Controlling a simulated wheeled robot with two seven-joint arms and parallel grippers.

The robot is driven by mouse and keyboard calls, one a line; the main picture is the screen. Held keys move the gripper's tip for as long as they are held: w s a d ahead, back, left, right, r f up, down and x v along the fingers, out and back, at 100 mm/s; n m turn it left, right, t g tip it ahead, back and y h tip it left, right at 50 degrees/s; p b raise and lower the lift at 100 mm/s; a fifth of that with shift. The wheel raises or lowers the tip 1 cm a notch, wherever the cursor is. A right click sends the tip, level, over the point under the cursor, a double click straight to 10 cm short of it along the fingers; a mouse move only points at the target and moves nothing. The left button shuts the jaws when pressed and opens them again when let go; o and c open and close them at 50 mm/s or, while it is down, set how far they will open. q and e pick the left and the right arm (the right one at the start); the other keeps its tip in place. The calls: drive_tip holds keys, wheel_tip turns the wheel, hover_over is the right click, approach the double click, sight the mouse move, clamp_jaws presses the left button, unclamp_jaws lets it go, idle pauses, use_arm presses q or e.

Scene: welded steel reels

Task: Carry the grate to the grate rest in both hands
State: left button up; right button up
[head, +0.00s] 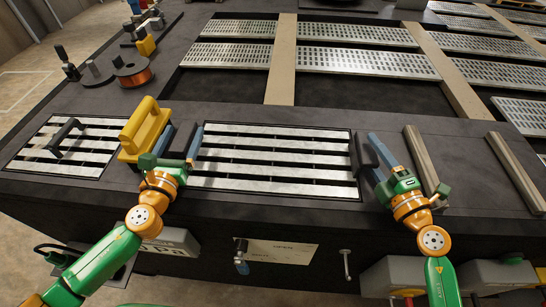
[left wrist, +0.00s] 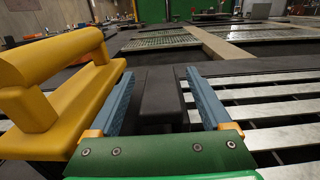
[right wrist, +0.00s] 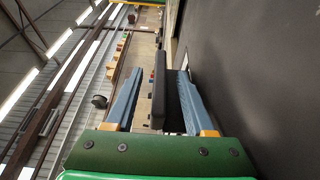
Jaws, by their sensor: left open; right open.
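The grate (head: 275,170), pale metal slats, lies over an opening in the dark bench top, with a black handle at each end. My left gripper (head: 181,134) is open at its left end, and the black left handle (left wrist: 160,95) stands between the fingers in the left wrist view. My right gripper (head: 370,150) is open at its right end, and the black right handle (right wrist: 159,90) stands between the fingers, with gaps on both sides. Two parallel metal bars (head: 420,158) (head: 515,170), apparently the grate rest, lie bare to the right.
A yellow block with a handle (head: 145,125) stands just left of my left gripper and close to its outer finger in the left wrist view (left wrist: 65,105). A second slatted panel (head: 85,150) lies far left. Perforated panels (head: 360,62) lie behind. A copper reel (head: 133,75) stands back left.

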use_arm(q)
drive_tip(key=shift+w, duration=0.15)
use_arm(e)
drive_tip(key=shift+w+a, duration=0.1)
drive_tip(key=shift+w, duration=0.15)
use_arm(q)
drive_tip(key=c, duration=0.7)
use_arm(e)
drive_tip(key=shift+s, duration=0.1)
drive_tip(key=c, duration=0.7)
use_arm(q)
drive_tip(key=c, duration=0.3)
use_arm(e)
clamp_jaws()
use_arm(q)
clamp_jaws()
